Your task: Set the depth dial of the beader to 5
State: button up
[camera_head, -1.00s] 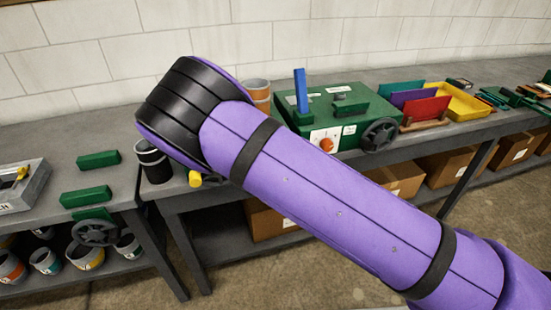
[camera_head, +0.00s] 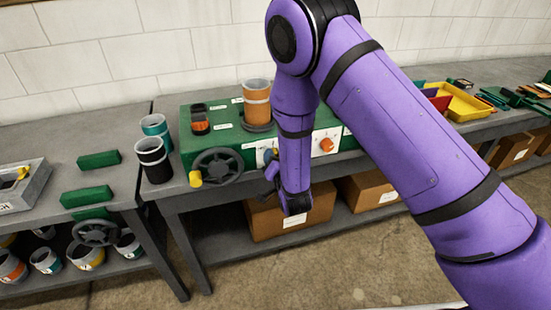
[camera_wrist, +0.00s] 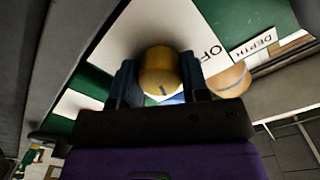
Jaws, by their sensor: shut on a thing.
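The green beader (camera_head: 235,152) stands on the bench, with a pale plate on its front partly hidden behind my arm. My gripper (camera_head: 270,165) is at that front plate. In the wrist view, my gripper (camera_wrist: 157,84) has its fingers on both sides of a yellow-brown knob (camera_wrist: 160,70) and is shut on it. The knob has a dark mark near its lower edge. A white plate (camera_wrist: 120,40) lies behind it, with the letters "OF" to the right. A label reading "DEPTH" (camera_wrist: 253,43) is further right, above a tan round part (camera_wrist: 228,80). No dial number is readable.
A handwheel (camera_head: 217,167) with a yellow handle sticks out left of my gripper. An orange dial (camera_head: 326,145) on a white plate is to the right. An orange duct piece (camera_head: 257,103) stands on the beader; a black cup (camera_head: 153,160) stands at its left.

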jog(key=m, duration=0.3)
jog(key=shift+s+m, duration=0.1)
jog(key=shift+m, duration=1.8)
jog(key=shift+a, duration=0.1)
jog(key=o, duration=0.9)
jog(key=v, duration=1)
jog(key=shift+s+d, duration=0.25)
jog(key=shift+s, duration=0.1)
